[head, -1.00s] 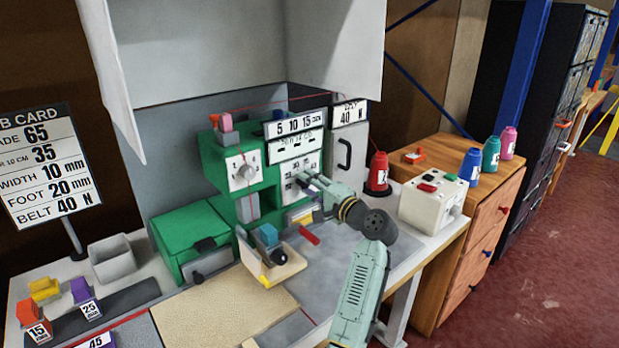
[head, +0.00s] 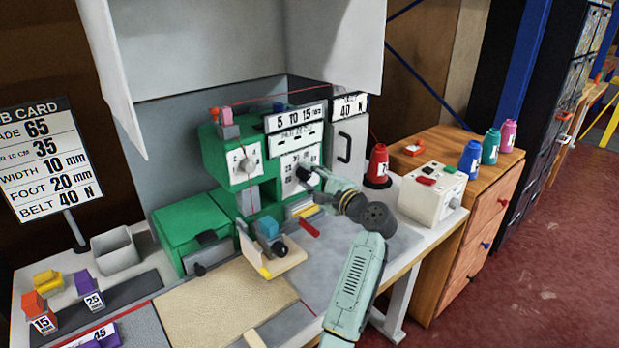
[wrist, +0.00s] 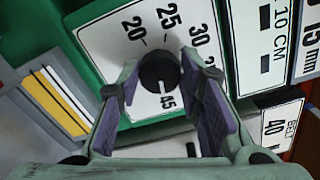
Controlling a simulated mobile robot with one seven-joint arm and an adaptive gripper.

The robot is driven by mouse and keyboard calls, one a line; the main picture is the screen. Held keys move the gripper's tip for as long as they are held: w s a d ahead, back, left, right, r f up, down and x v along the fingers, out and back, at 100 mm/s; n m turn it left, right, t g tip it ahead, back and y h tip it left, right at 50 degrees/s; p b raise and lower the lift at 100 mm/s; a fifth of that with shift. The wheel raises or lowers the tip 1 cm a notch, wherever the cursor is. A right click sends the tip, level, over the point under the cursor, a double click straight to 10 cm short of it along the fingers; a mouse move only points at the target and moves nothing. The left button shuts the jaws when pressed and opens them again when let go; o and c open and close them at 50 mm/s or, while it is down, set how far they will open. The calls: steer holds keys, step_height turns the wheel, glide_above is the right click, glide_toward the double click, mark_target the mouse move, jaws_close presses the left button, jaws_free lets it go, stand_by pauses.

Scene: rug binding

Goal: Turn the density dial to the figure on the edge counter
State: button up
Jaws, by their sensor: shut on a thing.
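The density dial is a black round knob (wrist: 160,70) on a white plate (wrist: 100,38) with black figures around it. The figures 20, 25 and 30 show above and right of it, and 45 below. A white mark on the knob points down towards 45. My gripper (wrist: 163,82) is shut on the knob, one finger on each side. In the head view my gripper (head: 312,179) is at the green machine's right-hand white plate (head: 290,182). A panel marked 10 CM (wrist: 278,48) stands right of the dial, with black dashes in its windows.
The card (head: 38,155) at left reads 35 per 10 cm. A second dial (head: 247,166) is left of the gripper. A red spool (head: 377,163) and a white box (head: 432,195) stand to the right.

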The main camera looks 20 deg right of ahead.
steer(key=o, duration=1.2)
steer(key=shift+c, duration=0.2)
steer(key=v, duration=1.2)
